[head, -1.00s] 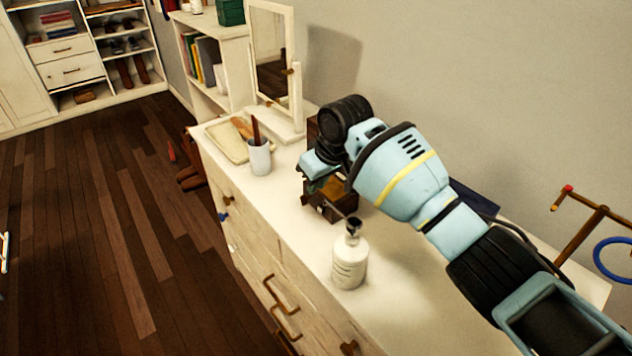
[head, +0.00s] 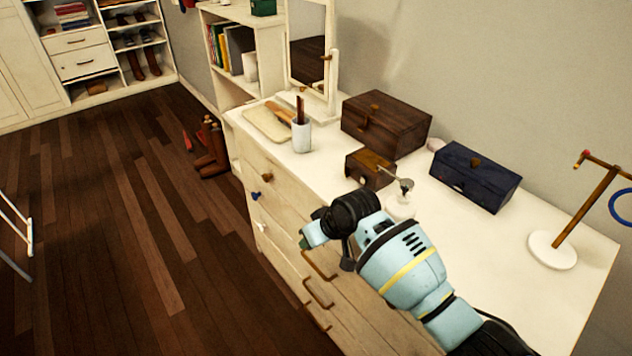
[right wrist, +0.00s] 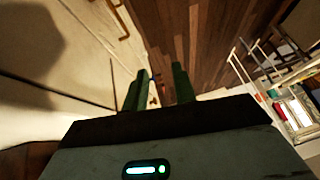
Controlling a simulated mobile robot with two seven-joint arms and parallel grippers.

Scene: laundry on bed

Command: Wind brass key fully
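A small wooden box (head: 371,168) stands on the white dresser top (head: 470,245). A thin pale rod (head: 393,174) slants from beside it towards the pump top of a white bottle (head: 401,208); I cannot tell whether it is a key or the pump spout. No clearly brass key can be made out. My right gripper (head: 304,241) is in front of the dresser's drawer side, left of and apart from the box and bottle. In the right wrist view its two green fingers (right wrist: 157,88) are apart with nothing between them. My left gripper is out of view.
A dark wooden chest (head: 386,125) and a navy box (head: 475,177) stand behind the small box. A white cup (head: 301,136), tray (head: 267,122) and mirror (head: 312,60) are further left. A wooden stand (head: 585,210) is at right. Handles (head: 318,293) stick out from the drawers.

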